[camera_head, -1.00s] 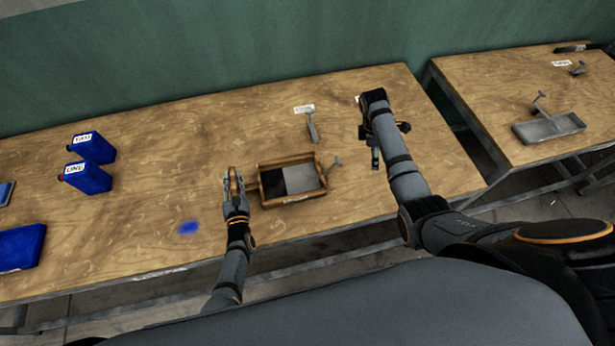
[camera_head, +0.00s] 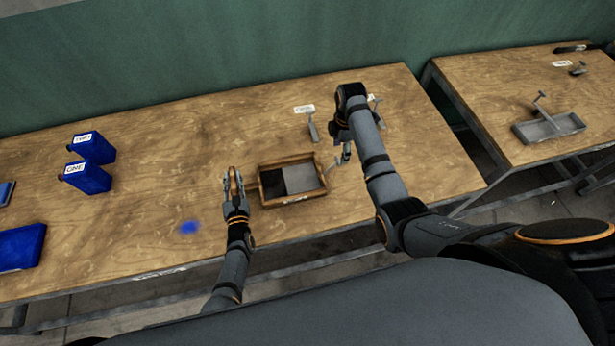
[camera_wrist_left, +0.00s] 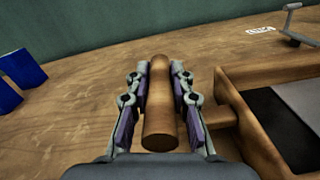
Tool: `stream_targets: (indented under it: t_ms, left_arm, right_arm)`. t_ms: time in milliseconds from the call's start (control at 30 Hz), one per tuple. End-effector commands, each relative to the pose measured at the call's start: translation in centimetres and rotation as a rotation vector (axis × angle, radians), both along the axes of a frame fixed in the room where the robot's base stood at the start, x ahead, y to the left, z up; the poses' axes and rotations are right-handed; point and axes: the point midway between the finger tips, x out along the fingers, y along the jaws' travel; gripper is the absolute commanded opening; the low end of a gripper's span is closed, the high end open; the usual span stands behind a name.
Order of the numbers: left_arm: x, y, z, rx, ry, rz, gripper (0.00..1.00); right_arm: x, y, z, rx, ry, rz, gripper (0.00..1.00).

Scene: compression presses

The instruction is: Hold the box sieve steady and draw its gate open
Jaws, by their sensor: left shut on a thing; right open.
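The box sieve (camera_head: 292,201) is a shallow wooden box on the table, with a dark area and a grey plate (camera_head: 300,179) inside. My left gripper (camera_head: 232,178) is at its left side. In the left wrist view, my left gripper (camera_wrist_left: 160,100) is shut on the sieve's round wooden handle (camera_wrist_left: 160,128), which a short stub joins to the box wall (camera_wrist_left: 245,140). A small grey metal handle (camera_head: 335,162) stands at the box's right end; it looks like the gate's handle. My right gripper (camera_head: 346,150) is open beside it, partly hidden by my arm.
A metal tool (camera_head: 312,128) stands behind the sieve, near a white label (camera_head: 304,109). Blue containers (camera_head: 90,178) stand at the left, and a blue spot (camera_head: 189,227) marks the table. A second table (camera_head: 500,95) at the right holds a metal tray (camera_head: 550,128).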

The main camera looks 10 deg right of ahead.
Motion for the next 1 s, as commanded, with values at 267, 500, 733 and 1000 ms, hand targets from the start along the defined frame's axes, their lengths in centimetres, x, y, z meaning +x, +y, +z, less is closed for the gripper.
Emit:
stream_targets:
  t_ms: [267, 500, 733, 1000]
  left_arm:
    - [-0.1, 0.0, -0.1, 0.000, 0.002, -0.001, 0.00]
    - [-0.1, 0.0, -0.1, 0.000, 0.002, -0.001, 0.00]
    - [-0.1, 0.0, -0.1, 0.000, 0.003, 0.000, 0.00]
    - [-0.1, 0.0, -0.1, 0.000, 0.003, 0.000, 0.00]
  right_arm:
    - [0.0, 0.0, -4.5, 0.000, 0.002, -0.001, 0.58]
    - [0.0, 0.0, -6.3, 0.000, 0.000, -0.001, 0.58]
    - [0.0, 0.0, -6.5, 0.000, 0.000, -0.001, 0.58]
    - [0.0, 0.0, -6.4, 0.000, 0.000, -0.001, 0.29]
